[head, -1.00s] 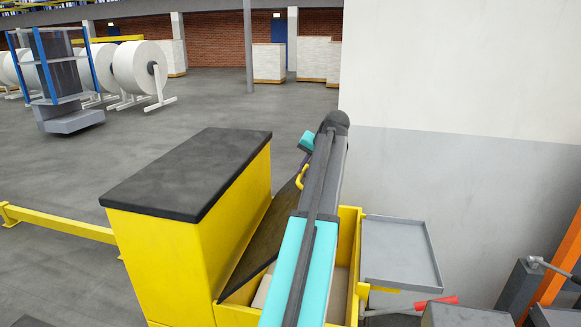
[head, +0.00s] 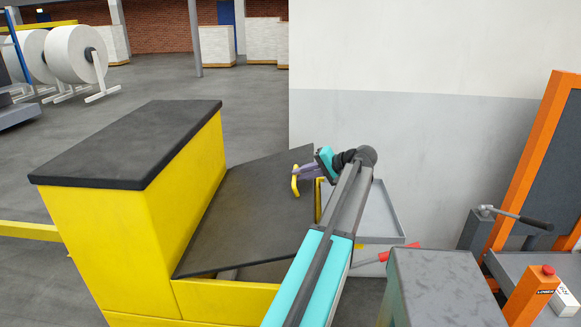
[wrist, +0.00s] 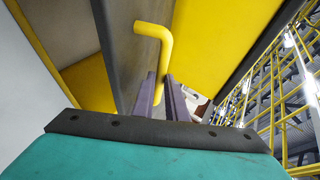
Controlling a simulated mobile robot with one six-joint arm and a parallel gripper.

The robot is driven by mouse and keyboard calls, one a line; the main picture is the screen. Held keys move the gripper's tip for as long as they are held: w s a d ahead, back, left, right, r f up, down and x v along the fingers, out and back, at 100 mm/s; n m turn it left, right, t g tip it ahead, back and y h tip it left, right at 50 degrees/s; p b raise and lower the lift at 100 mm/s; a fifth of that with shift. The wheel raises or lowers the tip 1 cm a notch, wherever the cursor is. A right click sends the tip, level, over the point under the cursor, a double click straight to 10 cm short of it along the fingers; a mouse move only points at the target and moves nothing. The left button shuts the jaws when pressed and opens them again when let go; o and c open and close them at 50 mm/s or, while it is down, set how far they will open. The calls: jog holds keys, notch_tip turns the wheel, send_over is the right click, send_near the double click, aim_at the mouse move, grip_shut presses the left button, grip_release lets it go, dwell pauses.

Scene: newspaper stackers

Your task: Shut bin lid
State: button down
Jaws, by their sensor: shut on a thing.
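The bin (head: 225,300) is yellow and stands low in the middle of the head view. Its dark lid (head: 245,215) slopes up to the right, partly open, with a gap showing at its front edge. A yellow bent handle (head: 295,184) sits at the lid's right edge; it also shows in the wrist view (wrist: 153,32). My gripper (head: 303,171) is at the handle, and in the wrist view its fingers (wrist: 160,98) are on both sides of the handle's bar, shut on it. The inside of the bin is mostly hidden by the lid and my arm.
A tall yellow cabinet (head: 125,215) with a dark top adjoins the bin's left side. A grey tray (head: 375,222) is on the right, before a pale wall (head: 430,140). A grey block (head: 435,280) and an orange-framed machine (head: 535,165) stand further right.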

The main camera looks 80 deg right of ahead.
aim_at(311, 191)
jog(key=s+f+t+b, duration=0.1)
jog(key=s+f+b, duration=0.2)
jog(key=f, duration=0.5)
jog(key=shift+s+d+f, duration=0.15)
jog(key=shift+f, duration=0.1)
jog(key=c, duration=1.8)
grip_release()
jog(key=shift+o, duration=0.2)
jog(key=b+v, duration=0.2)
jog(key=v, duration=1.1)
jog(key=shift+s+b, duration=0.35)
